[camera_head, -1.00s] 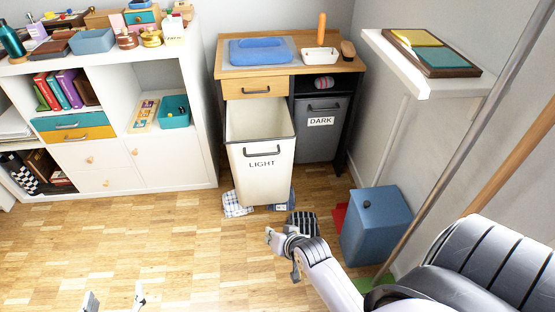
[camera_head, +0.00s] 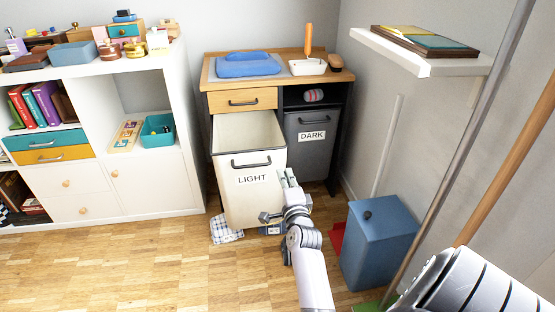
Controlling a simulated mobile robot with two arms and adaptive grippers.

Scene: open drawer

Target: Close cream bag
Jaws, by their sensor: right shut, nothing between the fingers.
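The cream bag (camera_head: 241,204) is a tall bin marked LIGHT with a dark handle on its front. It is pulled out of the wooden cabinet (camera_head: 208,103) and its open top shows. My right gripper (camera_head: 288,178) is shut and empty. It appears in front of the bag's right front edge, below and right of the handle; I cannot tell whether it touches. My left gripper is not in view.
A dark grey bag marked DARK (camera_head: 312,140) sits inside the cabinet to the right. A blue bin (camera_head: 378,245) stands at the right by the wall. A checkered cloth (camera_head: 226,229) lies on the floor below the cream bag. Wooden floor at left is clear.

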